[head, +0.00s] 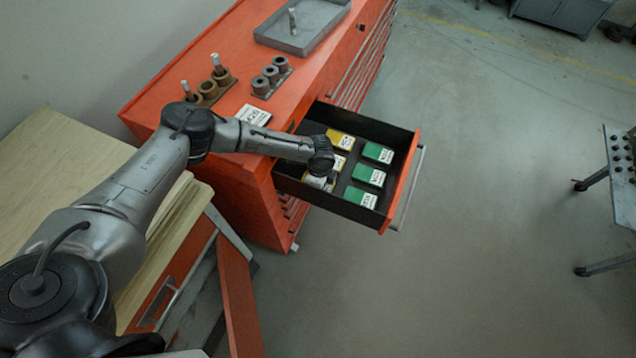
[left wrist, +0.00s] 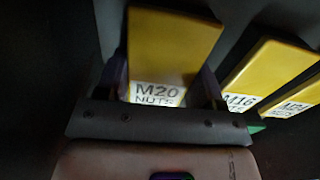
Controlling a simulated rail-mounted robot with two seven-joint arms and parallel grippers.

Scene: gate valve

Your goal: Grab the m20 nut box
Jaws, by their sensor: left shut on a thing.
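The yellow M20 nut box (left wrist: 172,45) with a white "M20 NUTS" label is between the two fingers of my left gripper (left wrist: 168,92) in the left wrist view. The fingers are shut on its sides. In the head view my left gripper (head: 318,181) reaches down into the open drawer (head: 388,214) at its near left corner, and it mostly hides the M20 box there. I cannot tell whether the box touches the drawer floor. My right gripper is not in view.
The M16 box (left wrist: 268,76) and another yellow box (left wrist: 296,103) stand beside the M20 box. Several green boxes (head: 368,175) line the drawer's front side. The orange cabinet top (head: 222,120) holds a grey tray (head: 300,28) and cylindrical parts.

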